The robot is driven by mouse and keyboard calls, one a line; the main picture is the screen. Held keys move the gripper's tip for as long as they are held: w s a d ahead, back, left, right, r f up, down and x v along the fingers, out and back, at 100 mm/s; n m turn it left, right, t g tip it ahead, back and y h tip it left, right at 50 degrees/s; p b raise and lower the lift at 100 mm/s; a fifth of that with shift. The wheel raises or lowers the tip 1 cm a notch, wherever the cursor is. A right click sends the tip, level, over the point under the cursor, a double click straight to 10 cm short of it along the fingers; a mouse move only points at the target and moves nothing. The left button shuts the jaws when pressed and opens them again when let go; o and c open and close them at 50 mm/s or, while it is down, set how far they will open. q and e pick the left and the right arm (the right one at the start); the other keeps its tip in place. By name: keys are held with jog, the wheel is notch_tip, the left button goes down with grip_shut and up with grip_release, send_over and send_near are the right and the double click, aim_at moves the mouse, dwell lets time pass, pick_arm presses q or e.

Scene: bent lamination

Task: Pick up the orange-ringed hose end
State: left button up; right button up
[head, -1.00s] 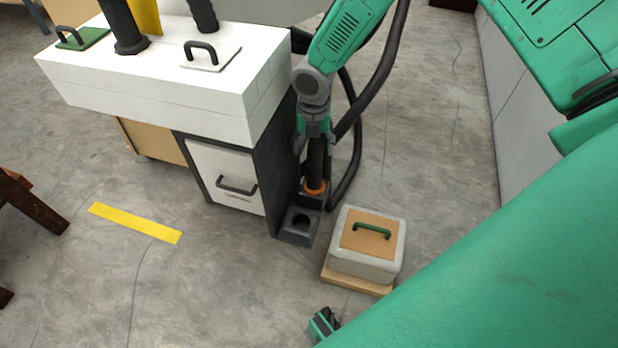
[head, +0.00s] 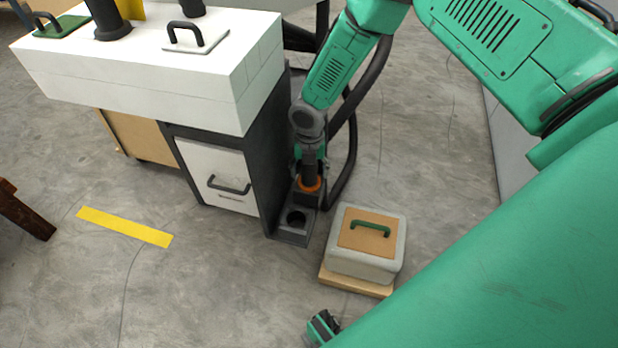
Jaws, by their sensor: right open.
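The hose end is a short black upright tube with an orange ring (head: 312,185) at its base. It stands in the rear part of a dark holder block (head: 291,235) beside the cabinet. My right gripper (head: 311,168) points down over it, with its open fingers on either side of the black tube, just above the ring. Whether the fingers touch the tube cannot be told. The front of the holder has an empty round hole.
A white-topped bench (head: 150,75) with a drawer cabinet (head: 215,175) stands close on the left. A grey box with a green handle (head: 371,229) sits on a wooden base at the right. A thick black hose (head: 350,165) curves behind my gripper.

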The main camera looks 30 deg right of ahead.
jog(key=c, duration=1.2)
jog(key=shift+o, duration=0.2)
jog(key=shift+r, duration=0.15)
notch_tip(320, 180, up, 18)
jog(key=p, duration=0.5)
jog(key=shift+p, duration=0.4)
jog(key=shift+o, duration=0.3)
